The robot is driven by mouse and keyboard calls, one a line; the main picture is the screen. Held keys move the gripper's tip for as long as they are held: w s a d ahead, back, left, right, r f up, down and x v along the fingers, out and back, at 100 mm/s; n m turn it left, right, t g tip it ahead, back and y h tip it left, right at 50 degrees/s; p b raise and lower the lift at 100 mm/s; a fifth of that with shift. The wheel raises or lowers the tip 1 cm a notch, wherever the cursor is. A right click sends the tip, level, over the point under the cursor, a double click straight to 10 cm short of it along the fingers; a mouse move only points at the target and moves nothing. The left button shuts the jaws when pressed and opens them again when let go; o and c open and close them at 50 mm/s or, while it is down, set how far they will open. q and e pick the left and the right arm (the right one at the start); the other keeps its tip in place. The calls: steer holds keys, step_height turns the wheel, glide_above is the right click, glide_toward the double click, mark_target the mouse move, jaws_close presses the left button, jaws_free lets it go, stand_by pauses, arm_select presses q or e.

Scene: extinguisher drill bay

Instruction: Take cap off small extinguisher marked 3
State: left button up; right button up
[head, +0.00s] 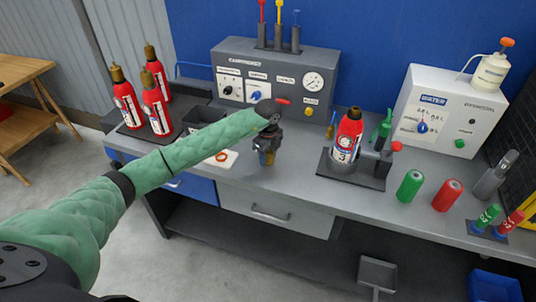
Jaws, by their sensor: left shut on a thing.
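The small red extinguisher marked 3 (347,138) stands in a grey holder (368,167) on the bench, right of centre. Its top shows a short dark brass-coloured neck, without the taller brass top seen on the other extinguishers. My left gripper (267,152) is left of it, over the front part of the bench, pointing down. It is shut on a small brass-coloured piece that looks like the cap (267,158); the fingers hide much of it. I cannot tell whether the piece touches the bench. My right gripper is not in view.
Several red extinguishers (155,108) stand at the left end. A control box with a gauge (273,75) is behind my left gripper. A white box (440,112), green cylinder (409,186) and red cylinder (447,195) are to the right. A white pad (223,160) lies beside my arm.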

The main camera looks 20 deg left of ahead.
arm_select(q)
steer(key=shift+f, duration=0.1)
steer(key=o, duration=1.1)
